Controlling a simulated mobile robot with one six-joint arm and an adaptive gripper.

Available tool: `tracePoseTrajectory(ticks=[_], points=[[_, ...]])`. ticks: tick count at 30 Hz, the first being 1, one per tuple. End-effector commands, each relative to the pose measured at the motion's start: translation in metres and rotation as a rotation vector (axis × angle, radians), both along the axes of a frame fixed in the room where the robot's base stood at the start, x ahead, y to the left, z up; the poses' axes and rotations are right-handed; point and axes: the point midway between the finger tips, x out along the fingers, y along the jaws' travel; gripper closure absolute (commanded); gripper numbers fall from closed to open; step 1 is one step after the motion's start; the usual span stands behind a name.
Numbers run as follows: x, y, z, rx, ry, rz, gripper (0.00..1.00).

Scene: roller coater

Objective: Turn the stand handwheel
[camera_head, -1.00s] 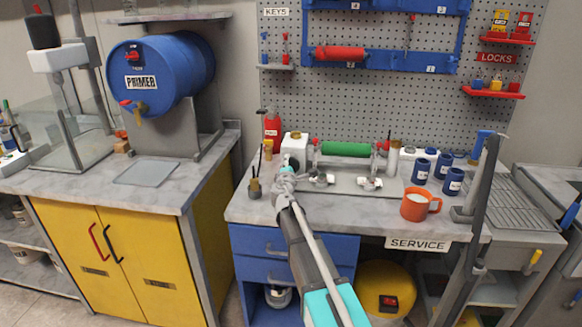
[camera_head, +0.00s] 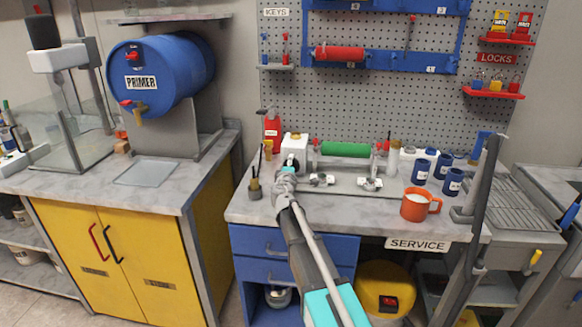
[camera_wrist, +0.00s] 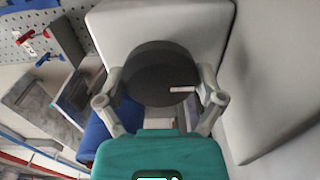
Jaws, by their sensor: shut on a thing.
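The handwheel is a dark round disc (camera_wrist: 150,88) with a short white mark near its right side in the wrist view. My gripper (camera_wrist: 162,75) has a finger on each side of its rim and is shut on it. In the head view my gripper (camera_head: 287,172) is at the left end of the roller stand (camera_head: 340,188). Only a small dark part of the handwheel (camera_head: 291,161) shows there, just above the gripper. A green roller (camera_head: 346,149) lies level on the stand. The far side of the wheel is hidden.
A brush pot (camera_head: 254,189) stands close left of my gripper. A white bottle (camera_head: 295,147) and a red bottle (camera_head: 272,130) stand behind it. An orange mug (camera_head: 417,206) and several blue containers (camera_head: 420,171) stand to the right. A pegboard (camera_head: 390,110) rises behind.

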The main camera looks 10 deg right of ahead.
Motion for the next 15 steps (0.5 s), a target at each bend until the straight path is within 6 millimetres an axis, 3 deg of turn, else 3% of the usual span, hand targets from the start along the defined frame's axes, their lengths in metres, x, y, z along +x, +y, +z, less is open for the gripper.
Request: tracePoseTrajectory(ticks=[2,3,5,15], points=[[0.0002,-0.0009,0.0000,0.000,0.000,-0.002,0.61],[0.0002,-0.0010,0.0000,-0.001,0.000,-0.002,0.10],[0.0001,-0.0010,0.0000,-0.001,0.000,-0.002,0.00],[-0.0001,-0.0005,0.0000,-0.001,0.000,-0.001,0.00]])
